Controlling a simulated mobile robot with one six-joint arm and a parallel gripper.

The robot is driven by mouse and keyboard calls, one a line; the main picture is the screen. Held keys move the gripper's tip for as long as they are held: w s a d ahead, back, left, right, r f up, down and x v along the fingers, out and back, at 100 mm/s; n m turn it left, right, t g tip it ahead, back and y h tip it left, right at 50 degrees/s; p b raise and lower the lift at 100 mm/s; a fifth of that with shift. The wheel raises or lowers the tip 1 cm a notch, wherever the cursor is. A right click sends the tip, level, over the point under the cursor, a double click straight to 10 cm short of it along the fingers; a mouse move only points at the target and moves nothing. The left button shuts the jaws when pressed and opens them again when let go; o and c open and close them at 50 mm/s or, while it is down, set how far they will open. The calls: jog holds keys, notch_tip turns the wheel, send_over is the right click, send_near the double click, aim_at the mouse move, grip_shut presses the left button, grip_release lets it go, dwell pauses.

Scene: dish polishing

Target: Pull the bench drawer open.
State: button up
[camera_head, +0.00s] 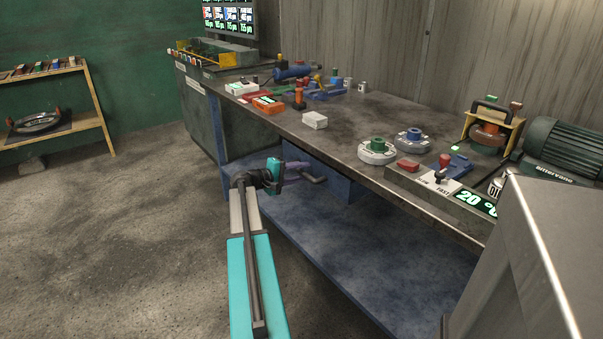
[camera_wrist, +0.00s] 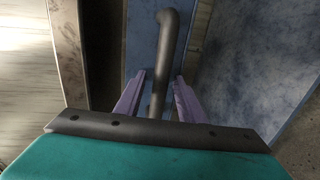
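The blue bench drawer (camera_head: 340,185) hangs under the bench top. Its front also shows in the wrist view (camera_wrist: 139,38). The head view does not clearly show any opening of it. A dark bar handle (camera_head: 314,179) stands out from the front, and it runs down the middle of the wrist view (camera_wrist: 167,45). My gripper (camera_head: 298,166) is at the handle. In the wrist view its two purple fingers (camera_wrist: 160,78) lie on either side of the bar, with slim gaps showing.
The bench top (camera_head: 345,135) runs above the drawer and carries several tools, pads and a motor. A blue lower shelf (camera_head: 350,250) lies below the drawer. The concrete floor (camera_head: 110,230) to the left is clear. A wooden rack (camera_head: 60,125) stands at far left.

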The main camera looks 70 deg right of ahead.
grip_shut()
jog(key=shift+d, duration=0.2)
jog(key=shift+s+a, duration=0.1)
jog(key=shift+a, duration=0.15)
